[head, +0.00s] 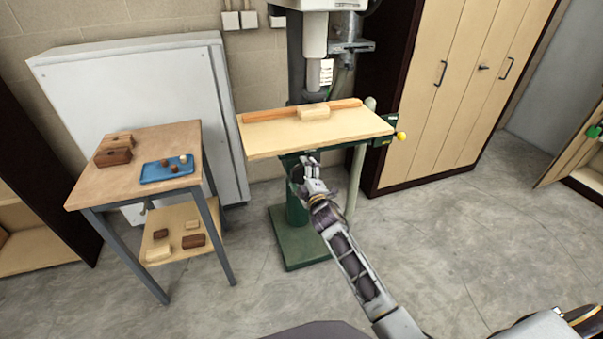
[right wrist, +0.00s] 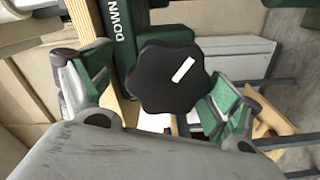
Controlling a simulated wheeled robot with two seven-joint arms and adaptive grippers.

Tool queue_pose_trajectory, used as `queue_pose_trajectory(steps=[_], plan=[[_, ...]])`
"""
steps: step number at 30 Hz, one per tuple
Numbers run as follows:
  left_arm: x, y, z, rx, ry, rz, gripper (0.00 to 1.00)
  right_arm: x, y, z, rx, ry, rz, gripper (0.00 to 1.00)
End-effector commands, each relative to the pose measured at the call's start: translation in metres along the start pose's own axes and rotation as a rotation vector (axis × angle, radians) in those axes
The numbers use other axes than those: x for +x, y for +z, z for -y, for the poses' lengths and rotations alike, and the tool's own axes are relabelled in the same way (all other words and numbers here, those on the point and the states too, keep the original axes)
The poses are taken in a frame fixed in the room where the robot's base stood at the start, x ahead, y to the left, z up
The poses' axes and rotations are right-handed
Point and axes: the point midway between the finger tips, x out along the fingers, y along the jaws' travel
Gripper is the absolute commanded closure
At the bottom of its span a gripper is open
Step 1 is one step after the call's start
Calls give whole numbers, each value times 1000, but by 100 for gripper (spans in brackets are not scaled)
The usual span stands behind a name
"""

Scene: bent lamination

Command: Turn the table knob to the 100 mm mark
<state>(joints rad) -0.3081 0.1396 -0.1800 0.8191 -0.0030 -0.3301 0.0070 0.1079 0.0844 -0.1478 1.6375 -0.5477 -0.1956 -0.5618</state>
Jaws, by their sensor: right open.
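The table knob (right wrist: 160,88) is black and lobed, with a white pointer line slanting up to the right, in the right wrist view. It sits beside a green panel (right wrist: 113,40) lettered "DOWN". No 100 mm mark is readable. My right gripper (head: 306,163) is below the front edge of the drill press table (head: 265,146) in the head view, hiding the knob there. In the right wrist view its open fingers (right wrist: 158,88) with green pads stand on either side of the knob, with gaps showing. My left gripper is not in view.
An orange fence (head: 262,115) and a pale wood block (head: 314,113) lie on the table. A yellow ball handle (head: 401,136) sticks out at its right. A wooden side table (head: 110,179) with a blue tray (head: 150,175) stands left. Floor to the right is clear.

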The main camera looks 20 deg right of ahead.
Motion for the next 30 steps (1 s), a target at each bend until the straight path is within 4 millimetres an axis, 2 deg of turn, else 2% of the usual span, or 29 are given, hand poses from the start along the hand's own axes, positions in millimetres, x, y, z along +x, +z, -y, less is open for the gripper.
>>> queue_pose_trajectory(steps=[30], plan=[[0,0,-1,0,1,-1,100,-88,4,3,-2,-5,7,5]])
